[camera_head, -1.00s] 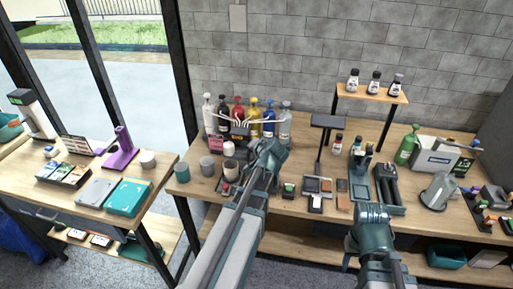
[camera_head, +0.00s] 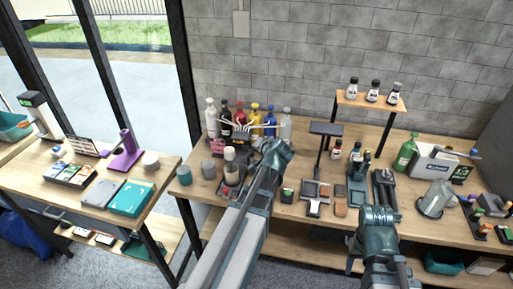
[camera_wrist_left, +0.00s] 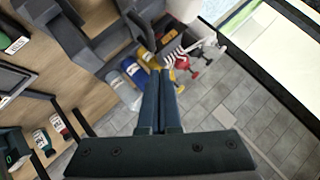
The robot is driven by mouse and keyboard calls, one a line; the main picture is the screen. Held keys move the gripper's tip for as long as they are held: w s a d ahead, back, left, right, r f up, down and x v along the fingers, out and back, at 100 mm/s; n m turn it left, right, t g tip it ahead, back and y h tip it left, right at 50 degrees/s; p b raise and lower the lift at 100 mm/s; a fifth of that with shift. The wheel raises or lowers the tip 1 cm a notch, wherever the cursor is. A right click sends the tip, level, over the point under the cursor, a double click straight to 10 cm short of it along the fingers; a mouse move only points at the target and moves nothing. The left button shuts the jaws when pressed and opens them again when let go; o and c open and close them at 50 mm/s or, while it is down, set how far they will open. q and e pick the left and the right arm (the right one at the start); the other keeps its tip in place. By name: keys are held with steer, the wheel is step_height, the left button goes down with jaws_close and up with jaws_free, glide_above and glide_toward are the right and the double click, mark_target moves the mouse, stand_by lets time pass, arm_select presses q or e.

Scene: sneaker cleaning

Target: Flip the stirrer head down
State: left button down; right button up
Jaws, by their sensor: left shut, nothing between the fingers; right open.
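A dark device with a red part and a pale cup (camera_head: 230,168), which looks like the stirrer, stands on the workbench left of my left gripper (camera_head: 270,152). Its head is hard to make out in the head view. In the left wrist view a large dark grey body (camera_wrist_left: 105,35), likely part of the stirrer, fills the upper left. My left gripper's fingers (camera_wrist_left: 161,75) are shut and empty in front of it; contact cannot be told. My right gripper (camera_head: 377,212) is open and empty over the front of the bench, to the right.
Several coloured bottles (camera_head: 254,122) stand at the back behind the left gripper. A black stand (camera_head: 326,130), small pads and a teal device (camera_head: 358,182) lie between and beyond the arms. A small shelf (camera_head: 370,103) holds bottles. A side table (camera_head: 40,180) is at left.

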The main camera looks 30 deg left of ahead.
arm_select(q)
steer(key=p+v, duration=0.5)
steer(key=v, duration=0.4)
steer(key=shift+s+r, duration=0.25)
steer(key=shift+r, duration=0.2)
arm_select(e)
step_height(320, 180, up, 6)
steer(key=shift+f, duration=0.1)
arm_select(q)
steer(key=s+d+f+m+g+h+b, duration=0.1)
steer(key=s+d+f+g+h+b, duration=0.1)
steer(key=s+d+f, duration=0.3)
steer(key=s+d+f+m+g+h+b, duration=0.1)
steer(key=s+d+f, duration=0.4)
steer(key=d, duration=0.7)
steer(key=s+d+f+m+g+h+b, duration=0.1)
steer(key=s+d+f+g+h+b, duration=0.2)
steer(key=s+d, duration=0.4)
step_height(320, 180, down, 3)
steer(key=d+g+h, duration=0.1)
steer(key=d, duration=0.1)
steer(key=shift+d+r+m+g, duration=0.25)
steer(key=shift+d+m+g, duration=0.05)
steer(key=shift+d+m, duration=0.1)
arm_select(e)
step_height(320, 180, down, 6)
steer(key=shift+r, duration=0.1)
